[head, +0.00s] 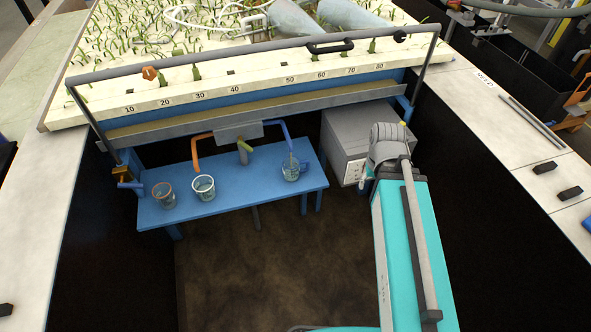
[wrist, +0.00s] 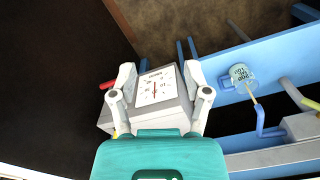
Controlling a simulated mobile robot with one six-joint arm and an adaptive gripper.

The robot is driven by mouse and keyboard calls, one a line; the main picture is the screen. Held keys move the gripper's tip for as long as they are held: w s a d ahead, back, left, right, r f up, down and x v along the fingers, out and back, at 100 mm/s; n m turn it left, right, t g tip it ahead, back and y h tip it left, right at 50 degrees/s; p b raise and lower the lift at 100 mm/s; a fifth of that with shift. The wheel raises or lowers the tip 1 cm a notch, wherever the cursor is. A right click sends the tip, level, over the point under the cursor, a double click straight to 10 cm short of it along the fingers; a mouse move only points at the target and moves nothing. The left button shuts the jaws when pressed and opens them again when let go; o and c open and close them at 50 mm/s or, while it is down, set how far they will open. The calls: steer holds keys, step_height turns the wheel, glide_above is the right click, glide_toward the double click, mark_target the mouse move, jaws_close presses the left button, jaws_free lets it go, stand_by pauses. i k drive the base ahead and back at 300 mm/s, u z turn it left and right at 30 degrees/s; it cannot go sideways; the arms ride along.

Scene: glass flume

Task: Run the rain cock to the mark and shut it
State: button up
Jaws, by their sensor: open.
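A pale grey box (head: 352,140) stands right of the blue bench in the head view. In the wrist view the grey box (wrist: 148,110) bears a white dial (wrist: 156,86) with a red pointer; its lettering is too small to read. A red handle (wrist: 107,85) sticks out at the box's left side there; I cannot tell whether it is the rain cock. My gripper (wrist: 160,72) is open and empty, its two fingers on either side of the dial in that view. In the head view my gripper (head: 367,180) is beside the box, partly hidden by my arm.
The blue bench (head: 240,205) holds two glass beakers (head: 164,195) (head: 204,188) and a jug (head: 291,170). Orange, olive and blue spouts hang above it. A numbered flume edge (head: 262,88) with a grey rail (head: 270,52) runs behind. Brown floor in front is clear.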

mark_target(121, 183)
steer(key=u, duration=1.15)
steer(key=i, duration=0.4)
steer(key=z, duration=0.3)
